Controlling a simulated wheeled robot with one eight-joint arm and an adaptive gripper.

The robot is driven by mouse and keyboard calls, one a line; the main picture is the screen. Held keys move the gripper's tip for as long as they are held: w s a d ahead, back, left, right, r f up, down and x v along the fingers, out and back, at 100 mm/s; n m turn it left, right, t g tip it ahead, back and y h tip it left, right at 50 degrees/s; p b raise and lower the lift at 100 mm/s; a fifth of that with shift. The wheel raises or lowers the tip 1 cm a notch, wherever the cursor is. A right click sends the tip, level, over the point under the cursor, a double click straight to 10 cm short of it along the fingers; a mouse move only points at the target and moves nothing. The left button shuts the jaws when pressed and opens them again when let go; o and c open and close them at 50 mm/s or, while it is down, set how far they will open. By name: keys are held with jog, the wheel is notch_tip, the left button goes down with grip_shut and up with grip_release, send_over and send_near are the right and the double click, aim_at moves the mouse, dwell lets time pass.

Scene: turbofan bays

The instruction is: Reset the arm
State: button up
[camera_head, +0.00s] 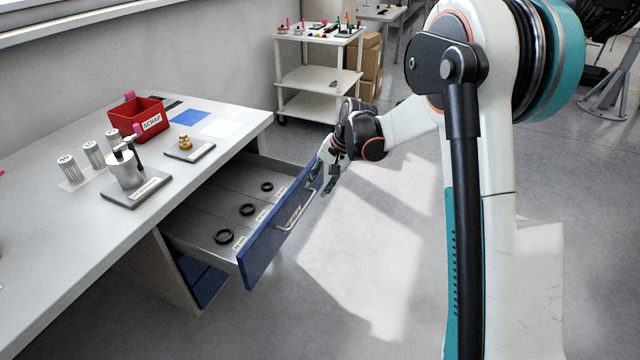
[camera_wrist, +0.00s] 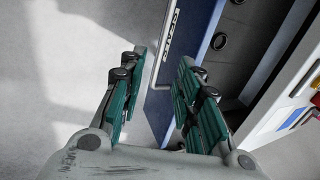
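My gripper (camera_head: 325,178) is at the end of my bent arm, just outside the front of the open drawer (camera_head: 281,228), by its far end. In the wrist view, the two green fingers of my gripper (camera_wrist: 160,72) are spread apart with nothing held between them. The blue drawer front (camera_wrist: 212,40) and its pale handle (camera_wrist: 166,45) show beyond the fingertips. The handle also shows in the head view (camera_head: 297,212). Whether a finger touches the drawer front cannot be told.
The drawer holds three dark rings (camera_head: 224,237) with labels. The white bench (camera_head: 60,250) above carries a red scrap bin (camera_head: 145,120), metal cylinders (camera_head: 93,154) and a fixture (camera_head: 125,172). A white cart (camera_head: 306,78) stands behind. The floor (camera_head: 370,270) right of the drawer is clear.

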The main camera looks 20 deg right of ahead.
jog(key=s+r+n+t+h, duration=0.2)
jog(key=s+r+n, duration=0.1)
jog(key=s+r, duration=1.25)
jog(key=s+n+t+h, duration=0.1)
jog(key=s+n, duration=0.3)
jog(key=s, duration=1.5)
jog(key=shift+s+d+f+n+t, duration=0.3)
jog(key=shift+s+f+t, duration=0.1)
jog(key=shift+t, duration=0.3)
